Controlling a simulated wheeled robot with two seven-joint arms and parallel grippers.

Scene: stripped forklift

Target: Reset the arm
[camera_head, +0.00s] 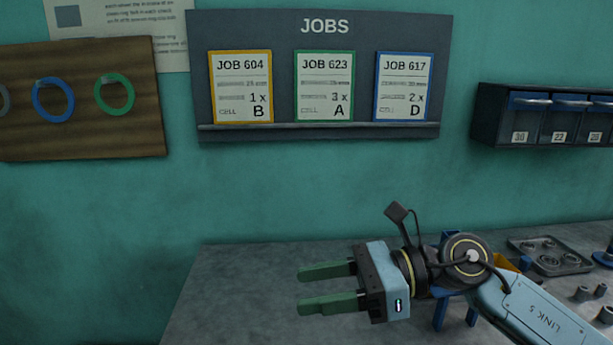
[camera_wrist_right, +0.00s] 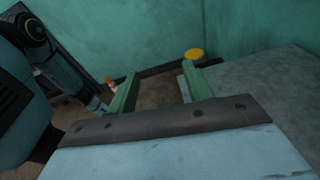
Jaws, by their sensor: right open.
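My right gripper (camera_head: 328,286) comes in from the right in the head view, with its two green fingers pointing left above the grey worktop. The fingers are apart and nothing is between them. In the right wrist view the same gripper (camera_wrist_right: 158,90) shows its green fingers spread, with the floor and the wall beyond them. My left gripper is not in the head view.
The grey worktop (camera_head: 225,300) is clear at its left. A metal tray (camera_head: 550,258) with round parts and several small loose parts lie at its right. A jobs board (camera_head: 320,135), a wooden board (camera_head: 85,130) with rings and a drawer rack (camera_head: 490,118) are on the wall.

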